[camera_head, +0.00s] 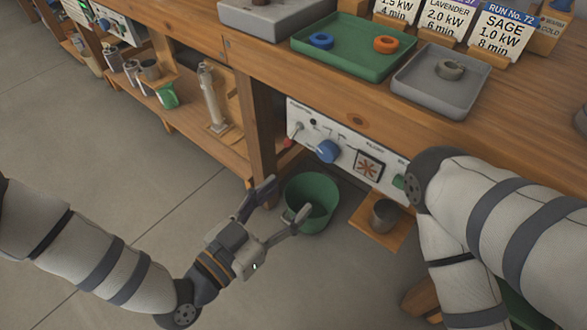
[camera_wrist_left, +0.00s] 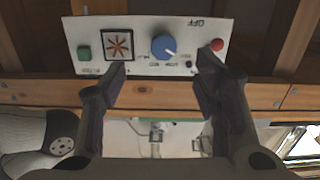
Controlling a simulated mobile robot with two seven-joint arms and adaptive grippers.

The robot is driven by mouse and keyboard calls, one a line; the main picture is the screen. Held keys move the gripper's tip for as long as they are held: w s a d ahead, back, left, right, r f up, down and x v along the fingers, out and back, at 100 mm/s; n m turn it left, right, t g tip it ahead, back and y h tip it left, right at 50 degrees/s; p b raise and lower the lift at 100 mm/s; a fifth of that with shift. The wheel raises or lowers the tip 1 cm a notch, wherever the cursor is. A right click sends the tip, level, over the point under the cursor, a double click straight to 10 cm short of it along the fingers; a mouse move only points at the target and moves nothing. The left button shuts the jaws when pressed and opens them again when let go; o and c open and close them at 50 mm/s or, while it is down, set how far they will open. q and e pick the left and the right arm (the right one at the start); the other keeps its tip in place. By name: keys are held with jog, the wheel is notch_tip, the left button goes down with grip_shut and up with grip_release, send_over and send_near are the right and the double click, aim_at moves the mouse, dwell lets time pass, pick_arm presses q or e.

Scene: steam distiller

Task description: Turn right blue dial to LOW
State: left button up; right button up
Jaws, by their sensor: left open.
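The blue dial (camera_head: 327,151) sits on the white control panel (camera_head: 303,124) on the front of the bench. In the left wrist view the dial (camera_wrist_left: 163,47) appears upside down with the panel, and its pale pointer mark points to the lower right of the picture. The labels around it are too small to read surely, apart from an inverted OFF. My left gripper (camera_head: 284,199) is open and empty, in front of and below the panel, apart from the dial. In the wrist view its fingertips (camera_wrist_left: 163,65) spread to either side of the dial. My right gripper is out of view.
The panel also has a red button (camera_wrist_left: 218,44), a square display (camera_wrist_left: 118,44) and a green button (camera_wrist_left: 84,53). A green bucket (camera_head: 303,190) stands below, near my left gripper. A metal cup (camera_head: 384,215) stands under the panel. My right arm lies close to the panel's right end.

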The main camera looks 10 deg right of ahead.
aim_at(324, 155)
pick_arm(q)
jog(key=x, duration=0.4)
jog(key=b+x, duration=0.1)
jog(key=x, duration=0.3)
jog(key=r+b+x, duration=0.1)
jog(key=x, duration=0.3)
jog(key=shift+w+r, duration=0.1)
jog(key=shift+w, duration=0.3)
jog(key=c, duration=1.1)
